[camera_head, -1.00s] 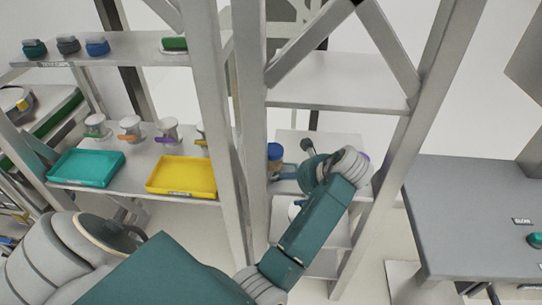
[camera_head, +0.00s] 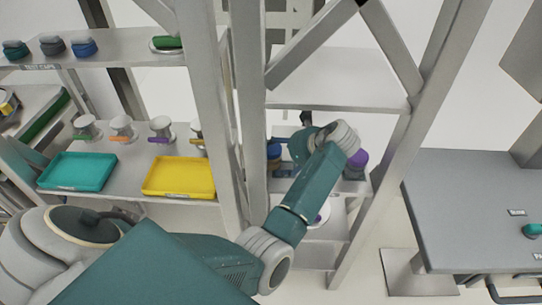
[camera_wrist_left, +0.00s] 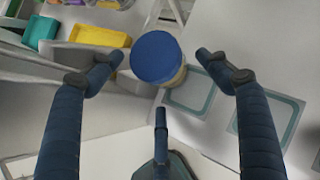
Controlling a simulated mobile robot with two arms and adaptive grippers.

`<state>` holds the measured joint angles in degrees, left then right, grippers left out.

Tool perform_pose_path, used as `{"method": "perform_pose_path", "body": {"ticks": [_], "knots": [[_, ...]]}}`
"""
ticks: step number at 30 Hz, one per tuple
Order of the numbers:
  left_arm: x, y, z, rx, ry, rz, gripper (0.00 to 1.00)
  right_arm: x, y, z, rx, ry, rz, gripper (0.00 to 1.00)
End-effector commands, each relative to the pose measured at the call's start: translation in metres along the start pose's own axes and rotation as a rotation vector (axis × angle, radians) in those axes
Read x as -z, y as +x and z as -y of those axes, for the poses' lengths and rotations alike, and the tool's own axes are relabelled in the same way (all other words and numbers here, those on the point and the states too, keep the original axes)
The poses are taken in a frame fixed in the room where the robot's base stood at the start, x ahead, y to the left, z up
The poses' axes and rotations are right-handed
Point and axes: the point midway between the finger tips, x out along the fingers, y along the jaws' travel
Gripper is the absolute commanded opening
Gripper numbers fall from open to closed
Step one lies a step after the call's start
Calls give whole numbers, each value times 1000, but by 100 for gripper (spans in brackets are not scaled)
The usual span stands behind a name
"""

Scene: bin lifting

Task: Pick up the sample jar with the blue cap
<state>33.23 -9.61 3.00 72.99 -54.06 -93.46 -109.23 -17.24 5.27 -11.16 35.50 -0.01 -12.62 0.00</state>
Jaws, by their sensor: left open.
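The sample jar with the blue cap (camera_head: 273,151) stands on a shelf of the middle rack, partly hidden by a rack post and my left gripper. In the left wrist view its round blue cap (camera_wrist_left: 157,57) is seen from above, with the yellowish jar body (camera_wrist_left: 176,78) below it. My left gripper (camera_wrist_left: 160,60) is open, with two fingers on either side of the cap and a third finger nearer the camera. Gaps show between the fingers and the cap. In the head view my left gripper (camera_head: 288,146) is right beside the jar. My right gripper is not in view.
A purple-capped jar (camera_head: 356,161) stands right of my left wrist. Rack posts (camera_head: 250,110) rise close left of the gripper. A teal tray (camera_head: 44,181) and yellow tray (camera_head: 150,189) lie on the left shelf. A grey table (camera_head: 470,215) stands at right.

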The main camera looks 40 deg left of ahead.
Motion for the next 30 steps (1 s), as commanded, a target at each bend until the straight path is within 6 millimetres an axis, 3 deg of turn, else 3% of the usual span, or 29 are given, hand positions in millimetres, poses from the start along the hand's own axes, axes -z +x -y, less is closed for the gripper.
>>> {"method": "perform_pose_path", "body": {"ticks": [1, 6, 15, 17, 23, 30], "knots": [[-4, 6, 1, -4, 2, 0, 77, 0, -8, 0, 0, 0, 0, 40], [-2, 30, 2, -4, 2, 0, 77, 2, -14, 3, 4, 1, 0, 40], [0, 37, 3, -1, 0, 0, 77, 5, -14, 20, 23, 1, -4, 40], [0, 37, 3, -1, 0, 0, 69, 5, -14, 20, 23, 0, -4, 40], [0, 37, 3, -1, 0, -1, 29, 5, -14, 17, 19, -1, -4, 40], [-1, 36, 3, -1, -1, 0, 28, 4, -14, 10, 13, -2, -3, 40]]}}
